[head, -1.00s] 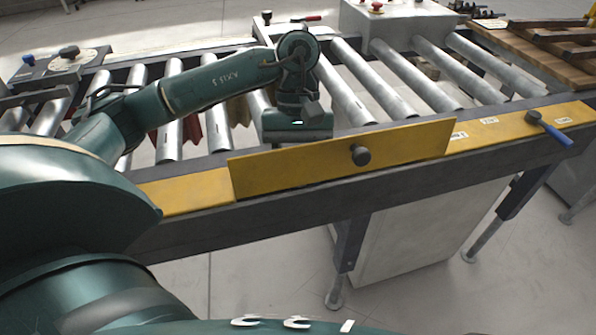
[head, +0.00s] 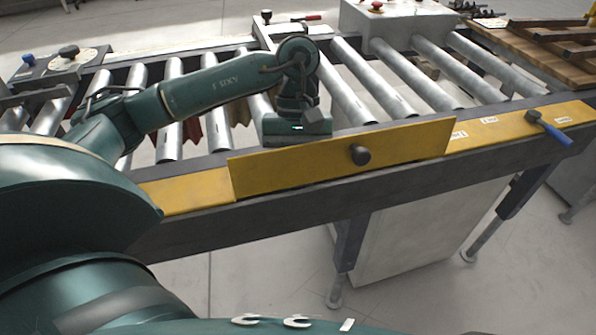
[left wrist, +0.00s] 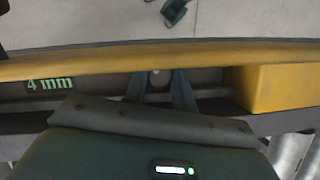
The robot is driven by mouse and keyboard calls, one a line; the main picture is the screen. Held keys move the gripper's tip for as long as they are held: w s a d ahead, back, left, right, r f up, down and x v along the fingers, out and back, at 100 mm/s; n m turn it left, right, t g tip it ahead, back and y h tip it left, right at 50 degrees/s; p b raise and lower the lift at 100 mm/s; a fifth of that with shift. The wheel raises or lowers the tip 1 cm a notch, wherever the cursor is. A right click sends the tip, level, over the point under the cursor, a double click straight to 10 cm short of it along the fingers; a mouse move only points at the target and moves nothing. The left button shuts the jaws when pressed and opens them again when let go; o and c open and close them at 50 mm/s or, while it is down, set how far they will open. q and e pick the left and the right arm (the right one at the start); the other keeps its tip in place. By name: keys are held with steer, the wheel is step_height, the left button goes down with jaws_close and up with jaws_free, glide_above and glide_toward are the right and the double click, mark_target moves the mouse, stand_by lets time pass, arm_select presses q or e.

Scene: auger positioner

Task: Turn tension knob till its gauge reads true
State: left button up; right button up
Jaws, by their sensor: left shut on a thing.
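My left gripper (head: 297,127) points down behind the raised yellow panel on the conveyor's near rail. The panel hides its fingertips in the head view. In the left wrist view its two fingers (left wrist: 160,88) are closed around a small, pale-topped round thing, seemingly the tension knob (left wrist: 155,77). The knob is mostly covered by the fingers. My right gripper is not in view.
The yellow panel (head: 290,168) stands close in front of the gripper, with a black knob (head: 360,155) on its face. A blue-handled lever (head: 548,128) is on the rail at right. Rollers (head: 345,90) lie behind. A dial plate (head: 88,62) is at far left.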

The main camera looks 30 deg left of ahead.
arm_select(q)
steer(key=shift+f+n+b, duration=0.3)
steer(key=shift+n+b, duration=0.3)
steer(key=shift+b, duration=0.25)
steer(key=shift+a+n+h+b, duration=0.1)
steer(key=shift+n+h+b, duration=0.3)
steer(key=shift+n+b, duration=0.1)
steer(key=shift+r+n+t, duration=0.15)
steer(key=shift+n+t, duration=0.15)
steer(key=shift+r, duration=0.15)
steer(key=o, duration=1)
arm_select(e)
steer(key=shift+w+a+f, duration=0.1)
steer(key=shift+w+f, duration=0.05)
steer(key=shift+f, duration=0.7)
arm_select(q)
steer(key=p+v, duration=0.1)
steer(key=v, duration=1.2)
steer(key=shift+a, duration=0.15)
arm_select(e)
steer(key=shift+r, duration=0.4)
